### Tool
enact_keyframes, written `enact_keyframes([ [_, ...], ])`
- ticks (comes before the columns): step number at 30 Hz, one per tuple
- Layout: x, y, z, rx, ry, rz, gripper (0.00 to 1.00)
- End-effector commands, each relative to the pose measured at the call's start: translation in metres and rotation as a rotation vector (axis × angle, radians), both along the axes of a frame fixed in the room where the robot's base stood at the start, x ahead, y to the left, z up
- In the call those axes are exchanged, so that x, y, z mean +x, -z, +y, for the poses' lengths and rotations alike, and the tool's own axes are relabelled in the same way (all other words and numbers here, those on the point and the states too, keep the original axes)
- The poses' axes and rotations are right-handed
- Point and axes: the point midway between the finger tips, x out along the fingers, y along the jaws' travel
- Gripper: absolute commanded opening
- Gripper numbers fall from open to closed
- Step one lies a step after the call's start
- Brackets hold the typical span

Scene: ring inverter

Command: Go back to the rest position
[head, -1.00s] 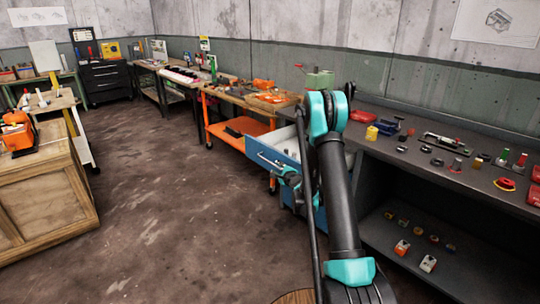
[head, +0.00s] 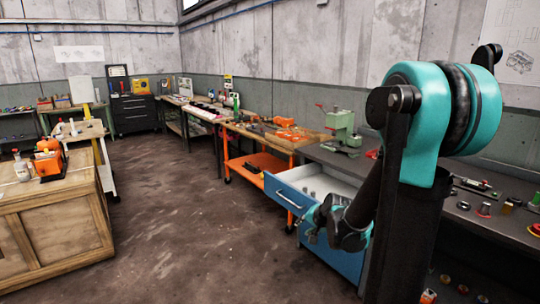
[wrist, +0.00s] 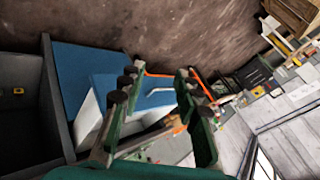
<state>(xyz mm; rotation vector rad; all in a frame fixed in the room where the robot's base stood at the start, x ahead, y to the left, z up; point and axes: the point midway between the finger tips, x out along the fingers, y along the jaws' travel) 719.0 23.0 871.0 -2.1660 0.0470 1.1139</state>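My gripper (wrist: 158,76) shows in the wrist view with its two dark green fingers spread apart and nothing between them. In the head view, my teal and black arm is bent, with its large elbow joint high on the right. The arm's far end hangs low in front of an open drawer (head: 283,196) of a blue cabinet (head: 337,262); the fingers are too small to read there. In the wrist view, the blue cabinet (wrist: 80,72) lies behind the fingers. I cannot tell the exact gap between gripper and drawer.
A grey workbench (head: 483,222) with small parts runs along the right, partly hidden by my arm. An orange-framed bench (head: 257,163) stands beyond the drawer. A wooden crate (head: 50,225) is at the left. The brown floor (head: 185,210) between is clear.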

Motion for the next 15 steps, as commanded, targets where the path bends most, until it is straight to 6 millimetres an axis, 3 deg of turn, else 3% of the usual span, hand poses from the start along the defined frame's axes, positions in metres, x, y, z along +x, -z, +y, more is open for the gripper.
enact_keyframes([
  [1,-0.022,0.0,-0.004,-0.051,-0.034,0.015,0.33],
  [9,-0.13,0.016,-0.031,-0.325,-0.235,0.118,0.33],
  [15,-0.196,0.032,-0.052,-0.482,-0.361,0.196,0.33],
])
